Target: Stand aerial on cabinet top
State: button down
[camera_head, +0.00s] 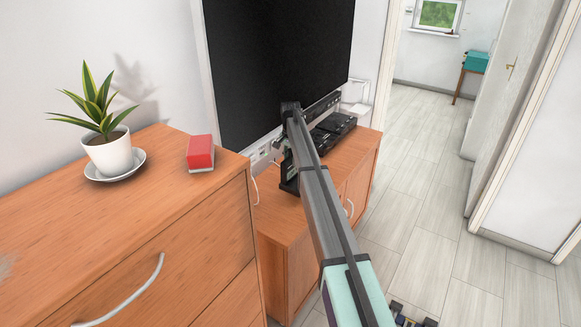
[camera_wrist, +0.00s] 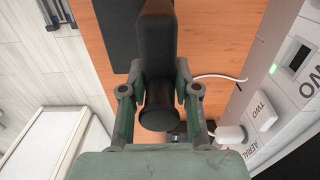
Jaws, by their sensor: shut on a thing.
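My gripper (camera_wrist: 160,80) is shut on a black aerial (camera_wrist: 156,30), with green fingers on either side of it. The aerial has a round dark end towards the wrist camera and a broad dark part away from it. In the head view, my gripper (camera_head: 283,150) is over the left part of the low wooden cabinet top (camera_head: 278,218), below the television. A dark part of the aerial (camera_head: 289,184) shows under it, low over the cabinet top; I cannot tell whether it touches. My arm hides part of the cabinet. The cabinet top also shows in the wrist view (camera_wrist: 215,45).
A television (camera_head: 275,65) hangs behind the cabinet. Black boxes (camera_head: 335,128) stand on its right part. A labelled white wall panel (camera_wrist: 275,90) and a white cable (camera_wrist: 220,77) are close by. A taller dresser (camera_head: 180,225) bears a potted plant (camera_head: 107,150) and a red box (camera_head: 200,153).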

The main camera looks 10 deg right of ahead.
aim_at(290, 150)
jog(key=shift+f+p, duration=0.6)
jog(key=shift+f, duration=1.85)
jog(key=c, duration=0.8)
grip_release()
jog(key=shift+c, duration=0.2)
notch_tip(290, 150, up, 12)
jog(key=b, duration=0.3)
